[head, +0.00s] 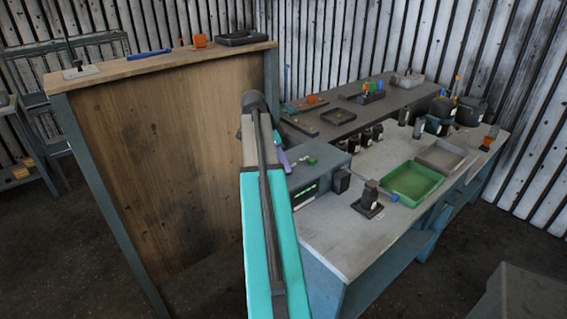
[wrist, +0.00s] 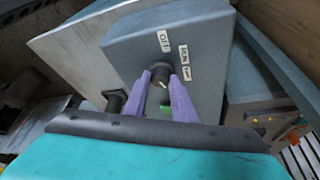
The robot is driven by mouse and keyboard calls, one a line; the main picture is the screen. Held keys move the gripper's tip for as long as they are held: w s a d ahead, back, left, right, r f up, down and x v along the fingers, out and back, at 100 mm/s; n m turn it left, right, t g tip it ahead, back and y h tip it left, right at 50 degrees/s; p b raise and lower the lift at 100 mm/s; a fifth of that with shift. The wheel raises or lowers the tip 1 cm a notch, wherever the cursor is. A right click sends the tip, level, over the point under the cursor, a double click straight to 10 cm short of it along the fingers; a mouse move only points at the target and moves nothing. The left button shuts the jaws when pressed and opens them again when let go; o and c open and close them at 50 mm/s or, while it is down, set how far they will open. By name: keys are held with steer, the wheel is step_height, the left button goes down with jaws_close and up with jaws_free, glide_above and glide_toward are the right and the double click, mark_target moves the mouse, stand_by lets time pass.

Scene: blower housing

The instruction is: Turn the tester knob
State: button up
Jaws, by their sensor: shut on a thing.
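The tester is a blue-grey box (wrist: 196,50) with white labels beside a dark round knob (wrist: 159,69). One label reads OFF and another looks like RUN; a third is too small to read. My gripper (wrist: 161,76) has two purple fingers, one on each side of the knob, shut on it. A small pale mark shows on the knob between the fingers. In the head view the tester box (head: 318,178) stands at the bench's left end, with a lit green display. There my arm hides the knob, and only a little purple of the gripper shows.
A green tray (head: 413,181) and a grey tray (head: 441,156) lie on the bench, with a dark fixture (head: 369,204) in front. A tall wooden panel (head: 180,140) stands close to the left of my arm.

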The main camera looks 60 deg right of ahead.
steer(key=shift+w+a+f, duration=0.1)
steer(key=shift+a, duration=0.05)
steer(key=o, duration=1)
steer(key=shift+b+v, duration=1.6)
steer(key=shift+v, duration=5.35)
